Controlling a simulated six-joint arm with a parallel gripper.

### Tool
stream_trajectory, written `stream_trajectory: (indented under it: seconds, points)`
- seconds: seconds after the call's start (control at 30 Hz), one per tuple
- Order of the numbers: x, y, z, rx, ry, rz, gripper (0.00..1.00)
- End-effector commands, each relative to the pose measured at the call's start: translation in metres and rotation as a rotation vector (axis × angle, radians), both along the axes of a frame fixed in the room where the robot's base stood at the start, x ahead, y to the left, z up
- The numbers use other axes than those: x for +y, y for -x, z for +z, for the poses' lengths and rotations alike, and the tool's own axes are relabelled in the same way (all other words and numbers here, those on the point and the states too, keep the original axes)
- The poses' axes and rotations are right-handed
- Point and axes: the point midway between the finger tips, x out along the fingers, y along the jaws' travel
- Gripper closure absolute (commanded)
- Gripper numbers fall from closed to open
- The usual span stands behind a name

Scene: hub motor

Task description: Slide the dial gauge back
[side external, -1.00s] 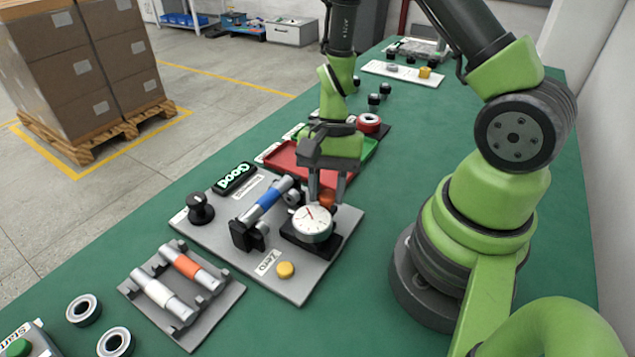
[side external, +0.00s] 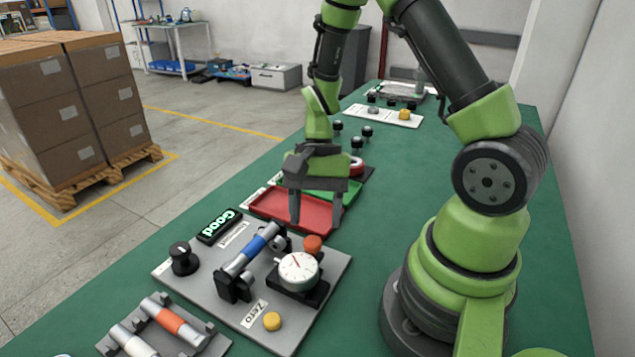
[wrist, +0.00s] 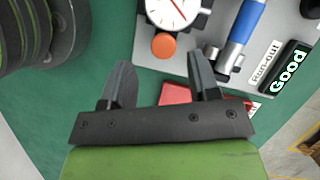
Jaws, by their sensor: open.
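The dial gauge (side external: 298,271) has a white round face and sits on a black base on the grey fixture plate (side external: 222,291). An orange knob (side external: 313,244) stands at its back; it also shows in the wrist view (wrist: 163,46), below the gauge face (wrist: 172,14). A shaft with a blue middle (side external: 252,248) rests in black supports beside the gauge. My gripper (side external: 315,218) is open and empty, above and behind the gauge near the red tray. In the wrist view my fingers (wrist: 160,75) are spread wide and apart from the knob.
A red tray (side external: 268,207) and a green tray (side external: 343,189) lie behind the plate. The plate also holds a lit "Good" display (side external: 219,226), a black knob (side external: 183,258) and a yellow button (side external: 272,321). A rack with shafts (side external: 165,335) stands at front left.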

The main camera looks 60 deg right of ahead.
Motion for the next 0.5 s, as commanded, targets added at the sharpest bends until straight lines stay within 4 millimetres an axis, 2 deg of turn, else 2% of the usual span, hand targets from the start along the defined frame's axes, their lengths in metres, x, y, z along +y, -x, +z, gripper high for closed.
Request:
stream_trajectory:
  seconds: [0.2, 0.33, 0.5]
  points:
    - [-0.015, -0.006, 0.037, -0.002, 0.005, -0.002, 0.44]
    - [-0.02, -0.008, 0.049, 0.001, 0.002, -0.001, 0.44]
    - [-0.021, -0.008, 0.055, 0.003, 0.002, -0.001, 0.44]
